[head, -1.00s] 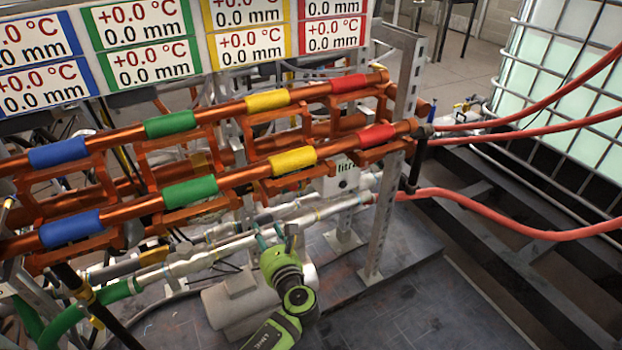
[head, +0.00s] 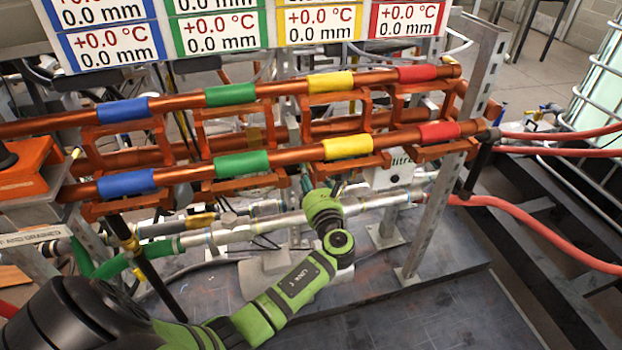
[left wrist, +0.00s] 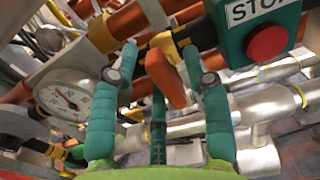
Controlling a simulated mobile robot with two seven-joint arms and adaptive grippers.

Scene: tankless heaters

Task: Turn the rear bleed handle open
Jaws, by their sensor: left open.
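My left gripper (head: 322,185) reaches in under the lower copper pipe in the head view, its fingertips partly hidden behind it. In the left wrist view the left gripper (left wrist: 160,50) is open, with its teal-wrapped fingers spread. An orange lever-like handle (left wrist: 166,78) shows between the fingers, tilted. It looks like the bleed handle, but I cannot tell for sure that it is the rear one. I cannot tell whether any finger touches it. The handle does not show clearly in the head view. My right gripper is not in view.
Two copper pipes with coloured bands (head: 348,147) run above the gripper. A silver pipe (head: 270,228) lies close by. The wrist view shows a dial gauge (left wrist: 66,95) at left and a green STOP box with a red button (left wrist: 267,44) at right. A steel post (head: 440,190) stands to the right.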

